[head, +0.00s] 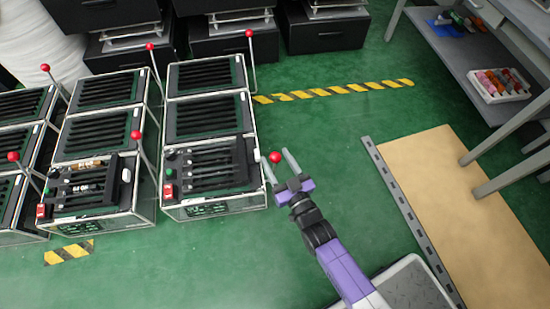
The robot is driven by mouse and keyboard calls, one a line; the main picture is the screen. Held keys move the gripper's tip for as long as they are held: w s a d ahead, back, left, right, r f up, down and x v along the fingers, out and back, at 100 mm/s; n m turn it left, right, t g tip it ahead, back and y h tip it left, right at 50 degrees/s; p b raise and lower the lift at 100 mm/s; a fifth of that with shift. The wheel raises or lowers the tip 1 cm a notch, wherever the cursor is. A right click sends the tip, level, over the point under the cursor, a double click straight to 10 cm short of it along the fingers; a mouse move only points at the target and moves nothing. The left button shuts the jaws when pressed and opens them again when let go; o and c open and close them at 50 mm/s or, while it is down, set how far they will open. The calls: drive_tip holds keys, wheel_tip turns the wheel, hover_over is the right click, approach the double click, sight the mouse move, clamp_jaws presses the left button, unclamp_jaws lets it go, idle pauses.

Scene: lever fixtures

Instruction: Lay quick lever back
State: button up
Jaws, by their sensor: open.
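A red-knobbed lever (275,157) stands at the right side of the nearest right-hand fixture (212,180). Its red ball appears between the two fingertips of my gripper (275,155). My gripper is open, with one finger on each side of the ball; I cannot tell whether either touches it. The lever's shaft is mostly hidden or too thin to follow. Another lever with a red ball (249,33) stands upright at the fixture behind. No label shows which lever is the quick one.
More fixtures with red-ball levers (136,135) stand to the left. Black cabinets (325,32) line the back. A tan mat (470,210) and grey shelving (480,50) are at the right. Green floor between fixtures and mat is clear, with yellow-black tape (335,90).

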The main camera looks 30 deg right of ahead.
drive_tip(key=shift+w, duration=0.65)
clamp_jaws()
idle(1.0)
